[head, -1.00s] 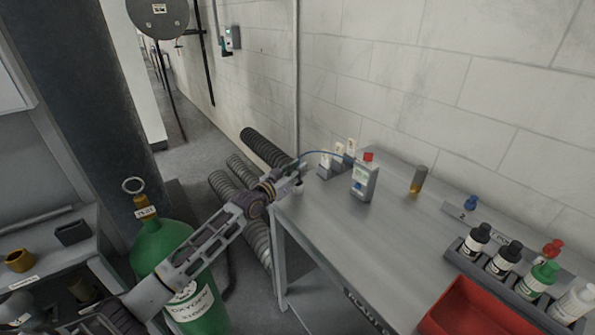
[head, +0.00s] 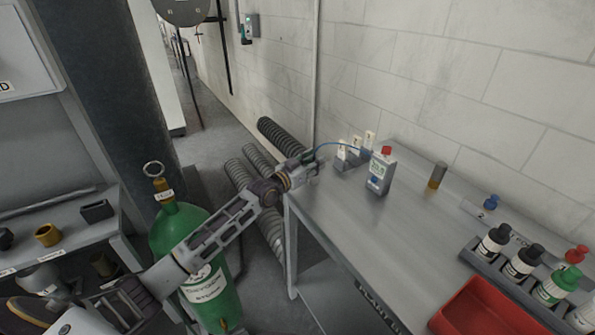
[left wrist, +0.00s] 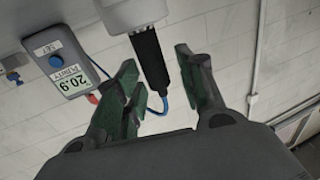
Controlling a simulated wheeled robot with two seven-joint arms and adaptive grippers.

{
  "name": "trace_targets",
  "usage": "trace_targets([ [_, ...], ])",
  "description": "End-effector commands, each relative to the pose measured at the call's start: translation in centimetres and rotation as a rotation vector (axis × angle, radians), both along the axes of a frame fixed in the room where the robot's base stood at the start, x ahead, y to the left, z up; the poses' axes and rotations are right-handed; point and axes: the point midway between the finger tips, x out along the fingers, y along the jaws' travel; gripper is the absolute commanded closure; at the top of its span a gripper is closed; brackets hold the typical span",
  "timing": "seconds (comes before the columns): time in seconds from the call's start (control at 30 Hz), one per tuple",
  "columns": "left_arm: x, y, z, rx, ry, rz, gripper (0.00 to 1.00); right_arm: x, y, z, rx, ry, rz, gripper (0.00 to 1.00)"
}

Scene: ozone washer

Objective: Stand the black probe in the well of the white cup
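The black probe (left wrist: 148,60) shows in the left wrist view with a blue cable from its near end. Its other end meets the edge of the white cup (left wrist: 133,14) and disappears there, so it appears to stand in the cup, slightly tilted in the picture. My left gripper (left wrist: 157,82) is open around the probe's near end, with a gap visible on the right side. In the head view my left gripper (head: 310,165) is at the table's far left corner and hides most of the probe and cup. My right gripper is not in view.
The purity meter (head: 381,172), reading 20.9, stands on the table (head: 350,230), the blue cable running to it. An amber vial (head: 437,177), a rack of several bottles (head: 520,265) and a red tray (head: 480,310) are to the right. A green cylinder (head: 180,232) stands left.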

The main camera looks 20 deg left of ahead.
Motion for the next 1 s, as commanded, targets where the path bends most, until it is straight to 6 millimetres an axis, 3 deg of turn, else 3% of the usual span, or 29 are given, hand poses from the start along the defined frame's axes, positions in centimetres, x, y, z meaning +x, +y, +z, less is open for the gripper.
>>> trace_targets([
  [0.57, -3.9, 1.7, -0.2, 0.001, 0.002, 0.0, 0.61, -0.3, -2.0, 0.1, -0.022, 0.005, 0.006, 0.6],
  [1.0, -7.1, 3.0, -0.2, 0.001, 0.002, 0.0, 0.61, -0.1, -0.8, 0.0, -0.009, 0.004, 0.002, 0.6],
])
